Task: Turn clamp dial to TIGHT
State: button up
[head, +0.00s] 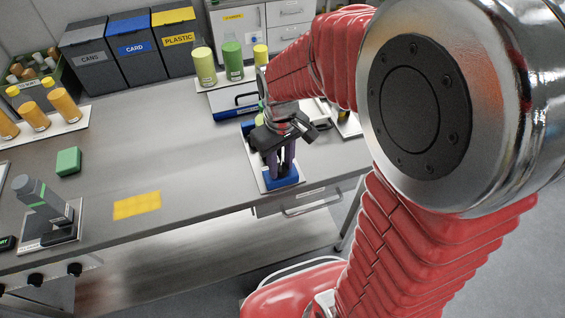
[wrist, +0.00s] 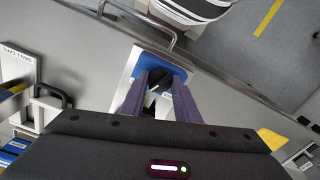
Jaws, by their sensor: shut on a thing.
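The clamp fixture has a blue body (head: 287,182) on a pale base plate near the front edge of the bench. It also shows in the wrist view (wrist: 168,62). A black dial (wrist: 158,77) with a white mark sits on it. My gripper (head: 281,172) reaches down over the fixture, and its two purple fingers are shut on the dial, one on each side, in the wrist view (wrist: 163,85). The fingers and gripper body hide most of the dial. Any TIGHT lettering is hidden or too small to read.
Left on the bench are a yellow pad (head: 137,205), a green block (head: 68,161) and a grey device (head: 45,206). Green cylinders (head: 232,60) and labelled bins (head: 130,48) stand behind. A drawer handle (head: 306,207) projects below the bench edge. The middle of the bench is clear.

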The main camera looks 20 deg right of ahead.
aim_at(280, 167)
jog(key=shift+w+m, duration=0.15)
jog(key=shift+m, duration=1.75)
jog(key=o, duration=1)
jog(key=shift+o, duration=0.2)
jog(key=shift+r, duration=0.15)
notch_tip(280, 167, up, 13)
jog(key=shift+r, duration=0.2)
